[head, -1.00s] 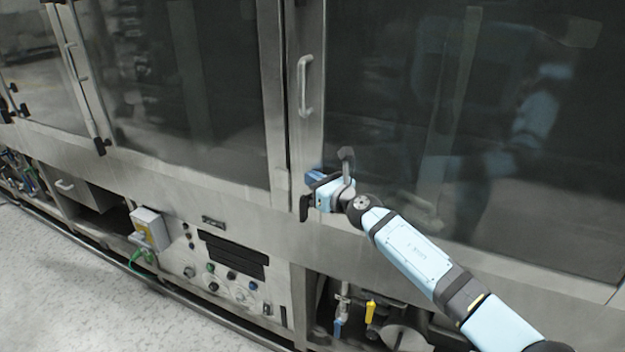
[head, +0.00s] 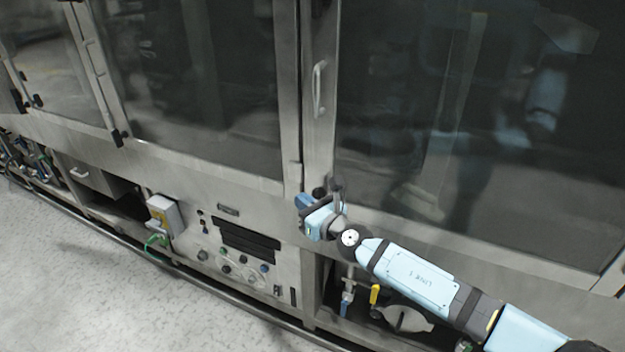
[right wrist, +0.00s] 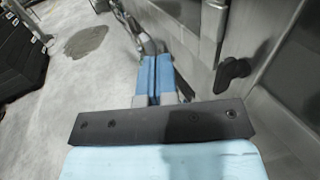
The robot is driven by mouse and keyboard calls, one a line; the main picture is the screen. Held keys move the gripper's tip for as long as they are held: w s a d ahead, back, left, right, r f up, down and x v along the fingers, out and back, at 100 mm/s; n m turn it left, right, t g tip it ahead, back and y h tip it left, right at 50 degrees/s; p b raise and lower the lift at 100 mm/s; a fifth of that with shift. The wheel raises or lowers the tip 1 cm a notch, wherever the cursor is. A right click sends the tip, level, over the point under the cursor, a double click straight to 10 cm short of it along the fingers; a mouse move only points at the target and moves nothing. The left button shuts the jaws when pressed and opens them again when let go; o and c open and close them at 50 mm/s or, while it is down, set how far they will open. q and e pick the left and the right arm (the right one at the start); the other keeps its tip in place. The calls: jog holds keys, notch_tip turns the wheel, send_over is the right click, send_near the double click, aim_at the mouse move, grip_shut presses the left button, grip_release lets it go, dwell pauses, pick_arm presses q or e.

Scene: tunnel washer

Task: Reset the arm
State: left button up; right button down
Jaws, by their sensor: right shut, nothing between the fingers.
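My right arm comes in from the lower right in the head view, in front of the washer's large glass door (head: 480,120). My right gripper (head: 304,203) is at the lower left corner of that door, near the metal frame. In the right wrist view its two blue fingers (right wrist: 156,78) lie together with nothing between them. A black latch knob (right wrist: 233,72) is to the right of the fingers in that view, apart from them. My left gripper is not in view.
A door handle (head: 319,90) is above the gripper. The control panel (head: 240,252) and a grey switch box (head: 164,215) are lower left. Valves with a yellow lever (head: 375,294) sit in an opening below the arm. Pale floor (head: 70,270) is clear at left.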

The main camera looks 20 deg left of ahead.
jog(key=s+d+f+m+t+h, duration=0.15)
jog(key=s+d+m+h, duration=0.3)
jog(key=d+m, duration=0.55)
jog(key=s+d+f+m+t+h, duration=0.1)
jog(key=s+d+f+m+h, duration=0.3)
jog(key=d+m, duration=0.55)
jog(key=s+d+f+m+t+h, duration=0.1)
jog(key=s+d+m+h, duration=0.5)
jog(key=m, duration=0.8)
jog(key=s+d+f+m+g, duration=0.2)
jog(key=s+d+m+g, duration=0.35)
jog(key=s+d, duration=0.6)
jog(key=s+d+f+m+g, duration=0.2)
jog(key=s+d+m+g, duration=0.2)
jog(key=s+d+m, duration=0.55)
jog(key=w+a+f+n+t+y+p, duration=0.2)
jog(key=a+f+n+t+p, duration=0.1)
jog(key=f+t, duration=0.4)
jog(key=shift+w+a+f+n+t+p, duration=0.4)
jog(key=shift+a+f+p, duration=0.5)
jog(key=shift+a+f, duration=0.25)
